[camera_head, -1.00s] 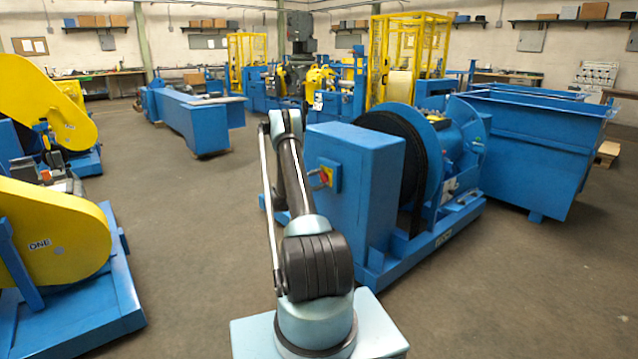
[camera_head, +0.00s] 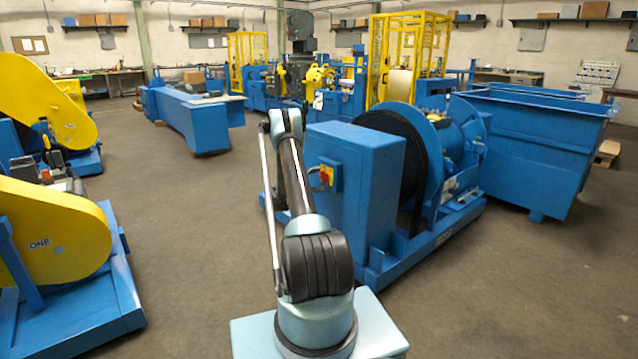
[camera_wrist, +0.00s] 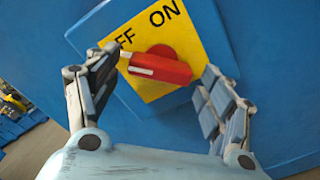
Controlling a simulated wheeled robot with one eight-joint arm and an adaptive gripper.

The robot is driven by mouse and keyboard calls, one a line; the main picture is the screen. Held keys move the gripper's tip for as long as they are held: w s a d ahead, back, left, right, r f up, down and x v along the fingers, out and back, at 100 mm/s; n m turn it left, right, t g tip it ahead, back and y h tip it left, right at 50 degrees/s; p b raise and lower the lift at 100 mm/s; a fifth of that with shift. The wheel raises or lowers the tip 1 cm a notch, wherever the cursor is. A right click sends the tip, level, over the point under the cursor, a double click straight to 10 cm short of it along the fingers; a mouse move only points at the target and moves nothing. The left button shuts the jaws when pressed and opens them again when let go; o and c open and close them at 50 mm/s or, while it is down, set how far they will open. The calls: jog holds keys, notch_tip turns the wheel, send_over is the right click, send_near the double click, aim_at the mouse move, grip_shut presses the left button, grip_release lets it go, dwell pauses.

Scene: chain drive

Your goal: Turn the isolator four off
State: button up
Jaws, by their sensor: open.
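The isolator is a yellow plate (camera_wrist: 188,38) on a blue cabinet, with a red rotary handle (camera_wrist: 168,68). In the wrist view the plate reads "ON" and, partly covered, "OFF". The handle's white-marked end points left, on the side of the partly covered word. My gripper (camera_wrist: 162,60) is open around the handle, one finger at its left end and one to its right. I cannot tell whether either finger touches it. In the head view the isolator (camera_head: 328,176) shows small on the cabinet front; my arm hides my gripper there. No isolator number is readable.
The blue cabinet (camera_head: 345,220) stands in front of a large dark reel (camera_head: 437,165) on a blue base. A yellow-guarded machine marked ONE (camera_head: 50,240) is at the left. A blue bin (camera_head: 540,150) is at the right. Open floor lies left of my arm.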

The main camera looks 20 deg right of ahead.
jog(key=v, duration=1.2)
